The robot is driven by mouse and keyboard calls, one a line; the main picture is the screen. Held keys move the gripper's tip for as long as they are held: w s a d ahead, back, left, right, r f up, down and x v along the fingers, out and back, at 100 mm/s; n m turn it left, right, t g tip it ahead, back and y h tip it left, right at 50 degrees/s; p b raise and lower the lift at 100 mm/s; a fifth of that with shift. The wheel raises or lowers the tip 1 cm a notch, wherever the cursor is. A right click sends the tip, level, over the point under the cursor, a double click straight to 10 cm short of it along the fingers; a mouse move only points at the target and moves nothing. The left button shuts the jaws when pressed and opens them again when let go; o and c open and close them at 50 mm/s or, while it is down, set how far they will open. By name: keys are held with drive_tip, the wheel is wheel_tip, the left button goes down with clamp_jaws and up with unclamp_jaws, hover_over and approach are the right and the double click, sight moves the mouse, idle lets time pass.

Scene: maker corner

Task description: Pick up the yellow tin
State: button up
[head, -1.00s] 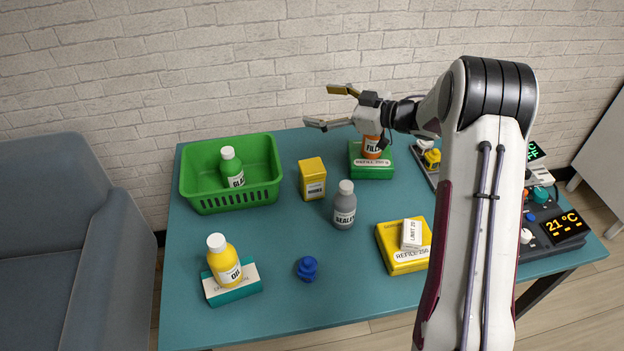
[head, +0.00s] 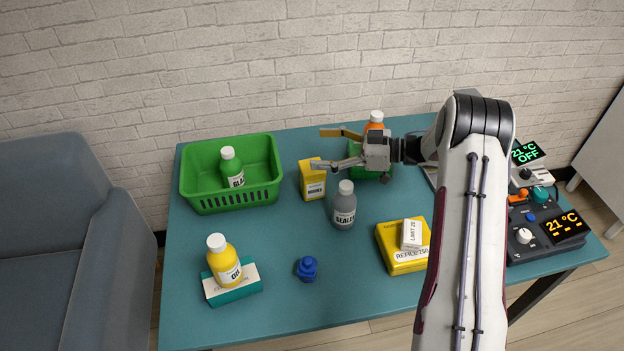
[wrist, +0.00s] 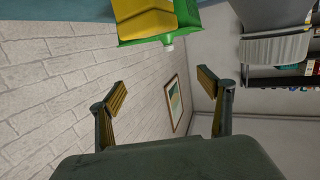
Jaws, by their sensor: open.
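The yellow tin (head: 312,183) is a small upright box-shaped tin with a white label, standing on the teal table just right of the green basket. My gripper (head: 318,148) is open and empty, its fingers pointing left at the tin's upper right, one fingertip overlapping the tin's top edge in the head view. I cannot tell whether it touches. In the wrist view the open fingers (wrist: 170,92) have nothing between them, and the yellow tin (wrist: 145,20) shows at the top, in front of the green basket.
The green basket (head: 233,201) holds a green bottle (head: 229,165). A grey bottle (head: 344,208) stands close in front of the tin. An orange bottle (head: 375,121) on a green box (head: 357,153) is behind my gripper. A yellow bottle (head: 223,262) and blue object (head: 307,268) are nearer the front.

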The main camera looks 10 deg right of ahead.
sight(299, 167)
drive_tip(key=shift+f, duration=1.15)
drive_tip(key=shift+f, duration=0.15)
drive_tip(key=shift+f, duration=1.95)
drive_tip(key=shift+a+f, duration=0.15)
drive_tip(key=shift+f, duration=0.2)
drive_tip(key=shift+x, duration=1.35)
drive_tip(key=shift+r, duration=0.1)
drive_tip(key=c, duration=1.4)
